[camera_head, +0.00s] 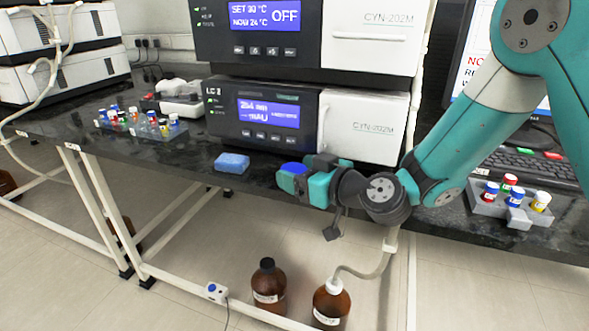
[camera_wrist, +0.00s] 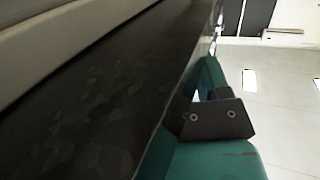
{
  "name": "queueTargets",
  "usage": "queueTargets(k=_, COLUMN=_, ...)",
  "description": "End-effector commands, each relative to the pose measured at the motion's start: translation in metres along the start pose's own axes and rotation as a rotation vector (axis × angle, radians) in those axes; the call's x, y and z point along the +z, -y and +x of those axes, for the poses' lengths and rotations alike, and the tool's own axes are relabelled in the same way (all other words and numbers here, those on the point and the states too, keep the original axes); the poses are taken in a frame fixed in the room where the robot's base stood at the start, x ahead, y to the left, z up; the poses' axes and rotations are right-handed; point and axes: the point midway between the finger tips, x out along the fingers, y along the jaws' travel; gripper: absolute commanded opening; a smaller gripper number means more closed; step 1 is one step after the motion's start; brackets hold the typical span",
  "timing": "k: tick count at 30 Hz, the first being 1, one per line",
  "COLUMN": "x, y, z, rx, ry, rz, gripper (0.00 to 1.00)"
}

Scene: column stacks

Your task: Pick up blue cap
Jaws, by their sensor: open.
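A round blue cap (camera_head: 293,167) shows in the head view at the front edge of the dark bench, right at my gripper's tips. My gripper (camera_head: 300,177) is open and points left, low along the bench's front edge. Its teal fingers partly cover the cap, and I cannot tell whether they touch it. In the wrist view one teal finger (camera_wrist: 212,158) with a dark bracket shows beside the bench edge, and I cannot make out the cap there.
A blue sponge (camera_head: 232,163) lies on the bench (camera_head: 190,155) to the left. Stacked instruments (camera_head: 310,118) stand close behind my gripper. A grey rack (camera_head: 500,208) with capped vials is at the right. Another vial rack (camera_head: 150,128) is at the left. Brown bottles (camera_head: 268,285) stand on the floor.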

Motion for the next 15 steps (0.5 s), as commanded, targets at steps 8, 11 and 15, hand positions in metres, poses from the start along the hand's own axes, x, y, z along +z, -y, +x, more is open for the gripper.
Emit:
queueTargets(k=8, x=0.0001, y=-0.0001, z=-0.0004, rx=0.000, ry=0.000, rz=0.000, gripper=0.40)
queueTargets(k=11, x=0.0001, y=-0.0002, z=-0.0005, rx=0.000, ry=0.000, rz=0.000, gripper=0.39)
queueTargets(k=15, x=0.0000, y=-0.0002, z=-0.0006, rx=0.000, ry=0.000, rz=0.000, gripper=0.39)
